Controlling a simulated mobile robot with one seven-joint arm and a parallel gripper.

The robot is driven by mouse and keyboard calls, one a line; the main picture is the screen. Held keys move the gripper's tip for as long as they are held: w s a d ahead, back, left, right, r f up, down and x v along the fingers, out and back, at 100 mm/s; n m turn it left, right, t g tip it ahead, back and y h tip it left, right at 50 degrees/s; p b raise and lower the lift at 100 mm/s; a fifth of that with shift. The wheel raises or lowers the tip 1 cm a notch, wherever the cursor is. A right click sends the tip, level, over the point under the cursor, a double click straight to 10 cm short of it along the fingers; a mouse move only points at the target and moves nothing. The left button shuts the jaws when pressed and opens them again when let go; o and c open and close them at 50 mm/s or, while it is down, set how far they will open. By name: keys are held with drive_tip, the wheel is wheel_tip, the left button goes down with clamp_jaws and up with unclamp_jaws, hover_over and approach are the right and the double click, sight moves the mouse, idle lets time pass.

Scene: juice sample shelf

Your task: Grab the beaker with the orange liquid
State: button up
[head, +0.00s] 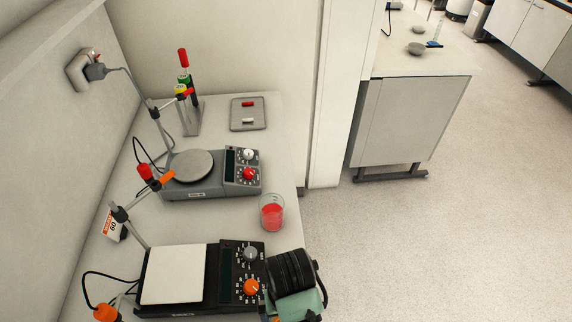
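A clear glass beaker (272,213) stands upright on the bench near its right edge. It holds liquid that looks red rather than orange. It is between the two stirrer plates, to their right. A black ribbed and teal part at the bottom centre looks like the end of my arm, with my gripper (294,290) there. It is below the beaker in the picture and apart from it. The gripper's fingers cannot be made out, and nothing is seen held.
A grey hotplate stirrer (205,178) is behind the beaker. A black stirrer with a white plate (175,275) is in front. Clamp stands rise at the left. A grey tray (238,123) with two small stir bars lies at the back. Floor is open to the right.

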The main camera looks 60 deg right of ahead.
drive_tip(key=shift+s+a+f+p, duration=0.15)
drive_tip(key=shift+f+p, duration=0.1)
drive_tip(key=shift+f, duration=0.95)
drive_tip(key=shift+w+a+f+p, duration=0.1)
drive_tip(key=shift+a+f+p, duration=0.1)
drive_tip(key=shift+f, duration=0.95)
drive_tip(key=shift+s+a+f+p, duration=0.1)
drive_tip(key=shift+f+p, duration=0.15)
drive_tip(key=shift+f, duration=0.95)
drive_tip(key=shift+c, duration=0.2)
drive_tip(key=c, duration=1.4)
